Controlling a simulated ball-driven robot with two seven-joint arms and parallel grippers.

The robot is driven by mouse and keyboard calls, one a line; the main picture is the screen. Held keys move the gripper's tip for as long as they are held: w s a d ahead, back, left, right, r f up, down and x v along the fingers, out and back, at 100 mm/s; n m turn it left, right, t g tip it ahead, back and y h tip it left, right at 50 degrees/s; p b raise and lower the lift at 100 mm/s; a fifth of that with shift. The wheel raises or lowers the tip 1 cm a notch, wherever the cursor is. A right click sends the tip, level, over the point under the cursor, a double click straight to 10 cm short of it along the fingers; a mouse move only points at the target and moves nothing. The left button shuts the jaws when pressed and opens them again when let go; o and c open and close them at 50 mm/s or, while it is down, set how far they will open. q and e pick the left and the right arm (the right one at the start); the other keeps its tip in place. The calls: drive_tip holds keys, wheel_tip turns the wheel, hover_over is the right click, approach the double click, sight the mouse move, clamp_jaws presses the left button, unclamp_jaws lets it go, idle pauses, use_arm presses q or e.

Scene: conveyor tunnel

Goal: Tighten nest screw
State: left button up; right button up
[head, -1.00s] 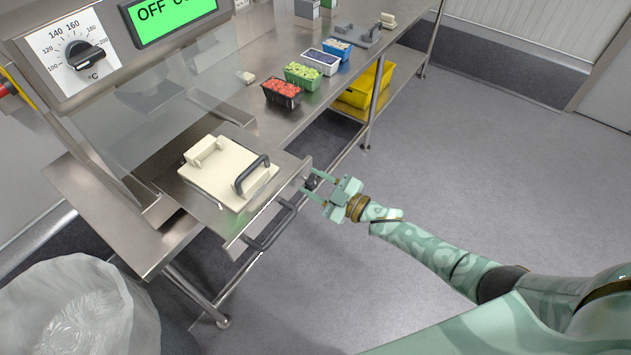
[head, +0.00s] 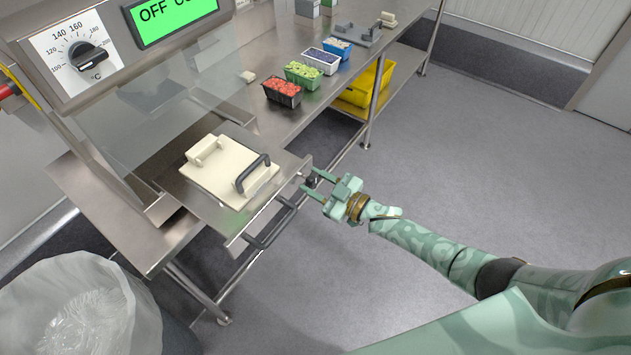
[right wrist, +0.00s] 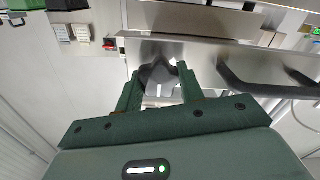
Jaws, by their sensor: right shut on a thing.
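The nest screw shows as a dark knob (right wrist: 157,76) on the steel front of the drawer, between my right gripper's fingers. My right gripper (head: 309,183) is shut on it at the drawer's right front corner; in the right wrist view the fingers (right wrist: 158,85) stand on either side of the knob. The drawer (head: 228,226) is pulled out and carries a cream plate (head: 215,176) with a dark handle. My left gripper is not in view.
A dark bar handle (head: 268,232) sticks out from the drawer front beside my gripper. A clear guard (head: 150,110) stands behind the drawer. Punnets of red (head: 283,91) and green (head: 302,75) contents stand on the bench. A clear-lined bin (head: 85,310) stands lower left. Floor at right is clear.

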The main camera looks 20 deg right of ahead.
drive_tip(key=o, duration=1)
drive_tip(key=p+v, duration=0.2)
drive_tip(key=v, duration=1.4)
drive_tip(key=shift+d, duration=0.2)
drive_tip(key=shift+s+f, duration=0.1)
drive_tip(key=shift+s, duration=0.05)
